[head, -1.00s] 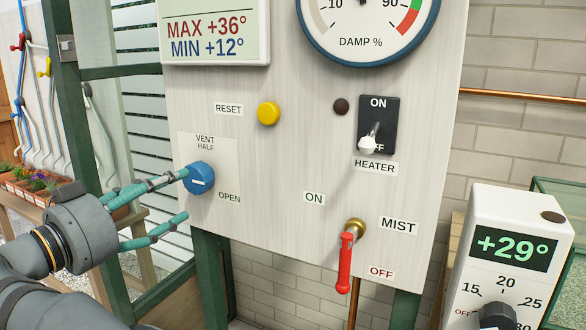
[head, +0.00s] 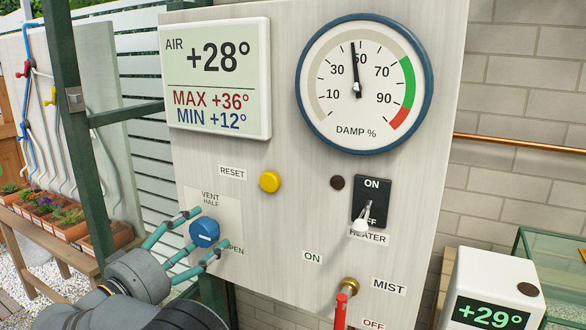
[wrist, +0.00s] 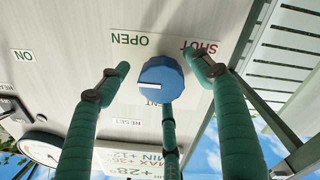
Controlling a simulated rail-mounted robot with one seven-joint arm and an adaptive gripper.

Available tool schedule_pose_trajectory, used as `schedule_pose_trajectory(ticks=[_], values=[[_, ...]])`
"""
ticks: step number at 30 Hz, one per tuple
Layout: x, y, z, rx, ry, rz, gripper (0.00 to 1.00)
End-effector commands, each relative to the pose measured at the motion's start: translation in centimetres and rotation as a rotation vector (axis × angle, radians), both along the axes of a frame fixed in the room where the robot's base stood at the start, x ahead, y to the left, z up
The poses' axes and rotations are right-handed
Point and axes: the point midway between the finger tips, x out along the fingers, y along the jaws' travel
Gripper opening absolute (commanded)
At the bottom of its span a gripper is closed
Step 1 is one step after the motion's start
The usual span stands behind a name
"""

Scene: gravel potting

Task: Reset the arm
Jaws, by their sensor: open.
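The blue vent knob (head: 204,232) sits on the panel, its white mark roughly sideways. It also shows in the wrist view (wrist: 158,78), mark to the left. My gripper (head: 203,236) is open, its teal fingers spread around the knob. In the wrist view (wrist: 160,72), gaps show between the knob and the left and right fingertips; the third finger overlaps its lower edge, and I cannot tell if it touches. The yellow RESET button (head: 270,181) is up and right of the knob. The wrist view shows OPEN and SHUT labels beyond the knob.
The heater switch (head: 363,213) has its lever down. The red mist lever (head: 341,311) hangs below its brass fitting. An air display (head: 217,76) and damp dial (head: 367,82) are above. A white thermostat (head: 492,285) stands lower right. A green post (head: 80,130) is left of the panel.

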Motion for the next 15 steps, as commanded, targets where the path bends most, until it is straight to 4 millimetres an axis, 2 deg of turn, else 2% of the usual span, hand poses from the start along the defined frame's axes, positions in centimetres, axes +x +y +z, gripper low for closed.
schedule_pose_trajectory(ticks=[1, 15], values=[[-0.03, 0.02, 0.88, -0.055, 0.028, 0.001, 0.65], [-0.10, -0.10, 0.92, -0.591, 0.302, 0.001, 0.65]])
